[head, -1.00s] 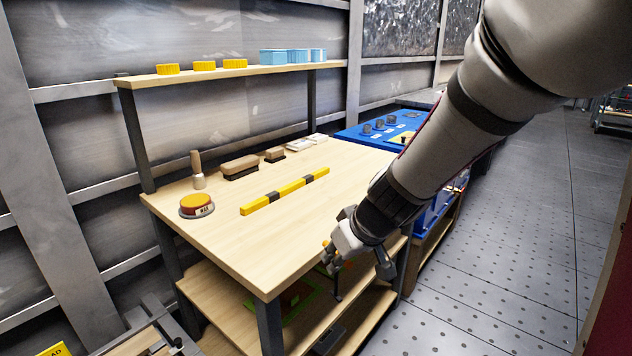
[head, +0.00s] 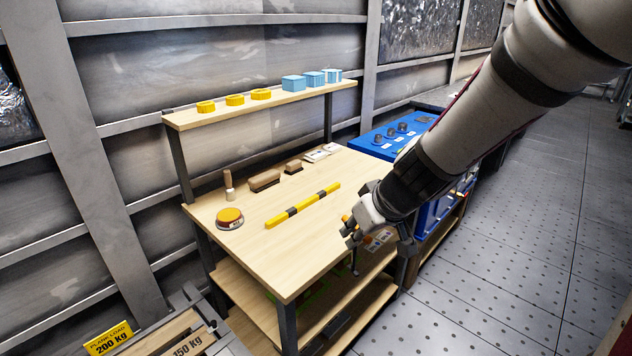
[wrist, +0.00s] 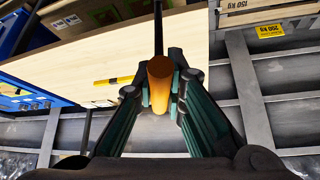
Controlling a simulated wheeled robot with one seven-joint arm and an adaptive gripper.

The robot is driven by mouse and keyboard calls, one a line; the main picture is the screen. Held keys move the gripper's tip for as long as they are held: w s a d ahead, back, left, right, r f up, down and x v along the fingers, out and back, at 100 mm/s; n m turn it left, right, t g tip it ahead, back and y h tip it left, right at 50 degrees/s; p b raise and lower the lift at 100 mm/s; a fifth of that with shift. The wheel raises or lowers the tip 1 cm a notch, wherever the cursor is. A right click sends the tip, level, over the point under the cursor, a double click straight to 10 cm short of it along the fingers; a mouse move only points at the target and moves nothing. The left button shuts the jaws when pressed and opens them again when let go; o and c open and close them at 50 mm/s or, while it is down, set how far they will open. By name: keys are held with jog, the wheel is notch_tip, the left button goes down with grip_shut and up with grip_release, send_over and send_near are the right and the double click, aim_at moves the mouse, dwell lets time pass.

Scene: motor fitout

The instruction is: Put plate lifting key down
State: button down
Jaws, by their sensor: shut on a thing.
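The plate lifting key is in my gripper (wrist: 160,92). Its orange cylindrical handle (wrist: 159,82) sits between the two fingers in the wrist view, and a thin dark shaft runs away from it. In the head view my gripper (head: 354,233) is beside the right front edge of the wooden workbench (head: 262,252). The dark shaft (head: 355,264) hangs down from it there. Most of the handle is hidden by the fingers in the head view. The key looks apart from the bench top.
On the bench are a yellow-black bar (head: 303,205), a round yellow-topped device (head: 229,218), brushes (head: 264,180) and a wooden-handled tool (head: 228,186). The raised shelf (head: 215,119) holds yellow and blue pieces. The front bench top is clear. A blue table (head: 370,144) stands behind.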

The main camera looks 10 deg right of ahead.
jog(key=s+a+p+v, duration=0.1)
jog(key=a+p+v, duration=0.1)
jog(key=p+v, duration=0.6)
notch_tip(320, 180, up, 2)
jog(key=s+d, duration=0.1)
jog(key=s, duration=0.1)
jog(key=shift+s, duration=0.3)
jog(key=shift+w+a+f, duration=0.1)
jog(key=shift+w, duration=0.05)
